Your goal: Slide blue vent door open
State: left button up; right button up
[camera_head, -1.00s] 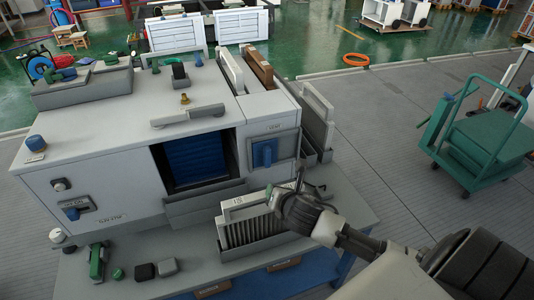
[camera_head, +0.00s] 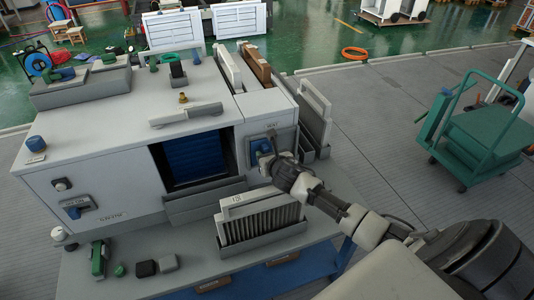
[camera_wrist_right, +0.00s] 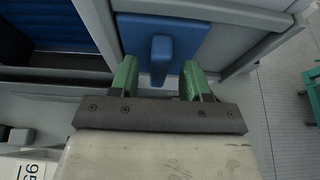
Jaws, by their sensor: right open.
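The blue vent door (camera_head: 259,147) is a small blue plate with a raised handle on the right part of the grey machine's front. In the right wrist view the plate (camera_wrist_right: 186,30) shows with its upright blue handle (camera_wrist_right: 161,58). My right gripper (camera_head: 268,158) is at the door in the head view. In the right wrist view its green fingertips (camera_wrist_right: 159,76) are open, one on each side of the handle's lower end, with gaps visible on both sides. Part of the door is hidden behind the gripper in the head view. My left gripper is not in view.
A dark opening with blue slats (camera_head: 195,158) lies left of the door. A pleated filter (camera_head: 262,222) stands in a grey tray below. Small green and black items (camera_head: 146,268) lie on the table's left. A green cart (camera_head: 478,135) stands at right on open floor.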

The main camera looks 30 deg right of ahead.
jog(key=shift+w+d+f, duration=0.15)
jog(key=shift+w+f, duration=0.1)
jog(key=shift+w, duration=0.3)
grip_shut()
